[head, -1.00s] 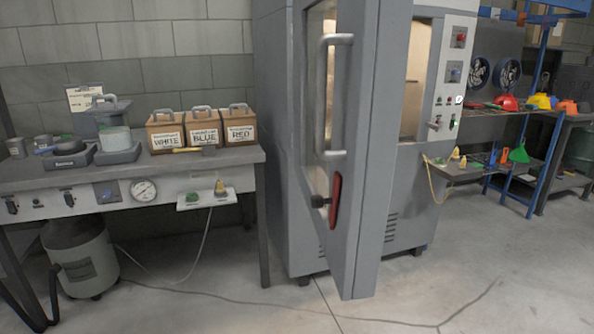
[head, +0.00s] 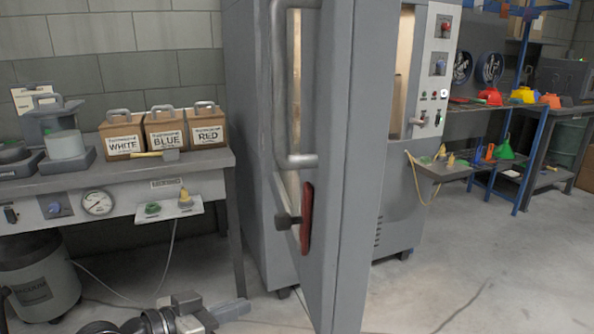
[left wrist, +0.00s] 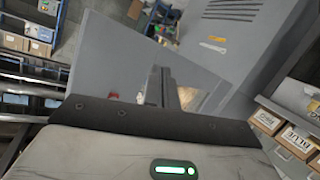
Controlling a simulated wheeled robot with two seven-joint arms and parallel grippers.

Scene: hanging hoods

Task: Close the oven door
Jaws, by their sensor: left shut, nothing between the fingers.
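The oven (head: 262,150) is a tall grey cabinet in the middle of the head view. Its door (head: 352,170) stands open toward me, its edge facing the camera. The door carries a long vertical metal handle (head: 281,90), with a red latch lever (head: 306,220) below it. My left gripper (head: 215,308) is low at the bottom of the head view, left of the door, apart from it and empty. In the left wrist view its shut fingers (left wrist: 170,90) point toward grey panels. My right gripper is not in view.
A workbench (head: 120,182) with white, blue and red labelled boxes (head: 165,132) stands left of the oven. A vacuum canister (head: 38,285) sits under it. At the right, a small shelf (head: 440,170) and a blue-framed rack (head: 528,150) stand beyond the door. The floor (head: 450,290) at the right is clear.

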